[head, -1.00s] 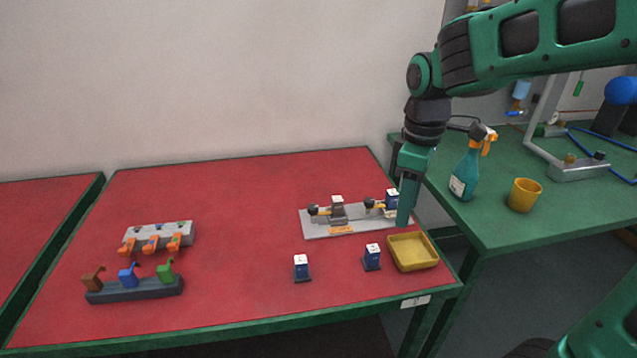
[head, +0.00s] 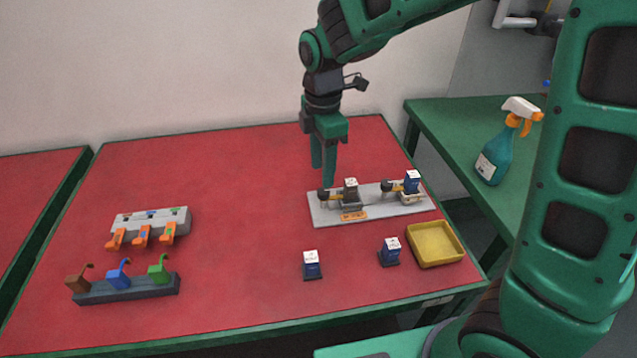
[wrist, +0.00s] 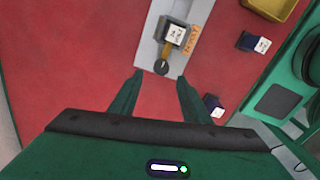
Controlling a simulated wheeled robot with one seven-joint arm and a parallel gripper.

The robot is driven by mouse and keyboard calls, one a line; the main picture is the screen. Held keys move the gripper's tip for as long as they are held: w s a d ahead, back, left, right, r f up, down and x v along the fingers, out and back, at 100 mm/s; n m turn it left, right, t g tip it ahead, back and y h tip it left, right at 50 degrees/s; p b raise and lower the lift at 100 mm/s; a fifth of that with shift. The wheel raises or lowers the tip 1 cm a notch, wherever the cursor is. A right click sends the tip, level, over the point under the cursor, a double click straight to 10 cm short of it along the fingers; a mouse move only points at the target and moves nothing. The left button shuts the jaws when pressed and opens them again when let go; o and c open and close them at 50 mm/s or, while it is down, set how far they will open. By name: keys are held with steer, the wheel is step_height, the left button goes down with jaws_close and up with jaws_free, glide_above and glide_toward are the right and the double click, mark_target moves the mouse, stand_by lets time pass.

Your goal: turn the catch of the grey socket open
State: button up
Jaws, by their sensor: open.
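The grey plate (head: 383,208) lies on the red table and carries two sockets. My gripper (head: 323,179) is open and empty, above the plate's left end. In the wrist view its fingers (wrist: 160,77) stand apart. I cannot tell the catch's exact angle.
At left are a grey rack with orange parts (head: 150,224) and a dark base with coloured hooks (head: 125,289). A spray bottle (head: 494,158) stands right.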

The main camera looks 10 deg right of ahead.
mark_target(324, 190)
steer(key=f, duration=0.6)
steer(key=shift+d, duration=0.2)
